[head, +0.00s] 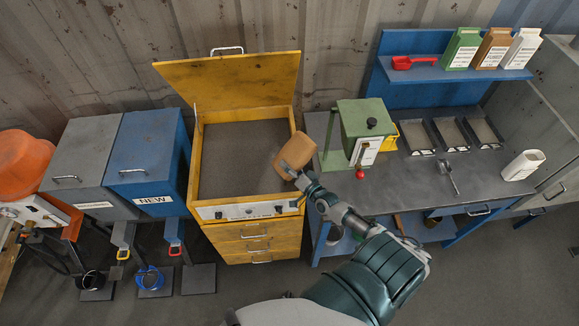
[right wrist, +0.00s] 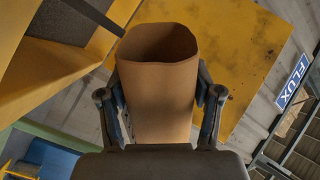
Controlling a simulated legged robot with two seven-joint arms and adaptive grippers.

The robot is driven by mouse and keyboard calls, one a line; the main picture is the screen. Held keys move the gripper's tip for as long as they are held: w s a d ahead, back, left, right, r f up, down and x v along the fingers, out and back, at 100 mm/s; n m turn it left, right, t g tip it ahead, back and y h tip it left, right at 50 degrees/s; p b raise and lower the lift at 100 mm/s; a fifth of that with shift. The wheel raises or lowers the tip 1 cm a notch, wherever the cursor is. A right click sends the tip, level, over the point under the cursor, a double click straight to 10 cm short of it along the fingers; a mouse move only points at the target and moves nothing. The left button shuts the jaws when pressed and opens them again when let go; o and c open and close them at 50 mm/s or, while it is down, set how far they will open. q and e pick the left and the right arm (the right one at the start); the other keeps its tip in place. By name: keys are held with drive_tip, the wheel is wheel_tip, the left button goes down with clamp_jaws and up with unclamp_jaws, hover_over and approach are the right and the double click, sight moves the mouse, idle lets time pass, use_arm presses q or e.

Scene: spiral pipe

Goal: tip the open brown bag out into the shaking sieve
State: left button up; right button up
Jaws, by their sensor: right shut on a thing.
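My left gripper is not in view.
The raised yellow lid (head: 235,82) stands behind the sieve. A green machine (head: 362,125) stands close on the right, on the grey bench (head: 435,180). Grey (head: 82,150) and blue (head: 146,155) bins stand left. Several bags stand on the blue shelf (head: 430,73).

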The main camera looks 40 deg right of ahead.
idle(0.3)
drive_tip(key=m+b, duration=0.1)
drive_tip(key=d+f+m+b, duration=0.1)
drive_tip(key=b, duration=0.1)
drive_tip(key=m+b, duration=0.1)
drive_tip(key=m, duration=0.1)
drive_tip(key=shift+d+f+b, duration=0.25)
drive_tip(key=shift+f+b, duration=0.05)
drive_tip(key=shift+b, duration=0.1)
drive_tip(key=shift+d+m+b, duration=0.15)
drive_tip(key=shift+m+b, duration=0.2)
drive_tip(key=shift+m, duration=0.25)
drive_tip(key=shift+d+r, duration=0.1)
drive_tip(key=shift+r+m, duration=0.15)
drive_tip(key=shift+m, duration=0.15)
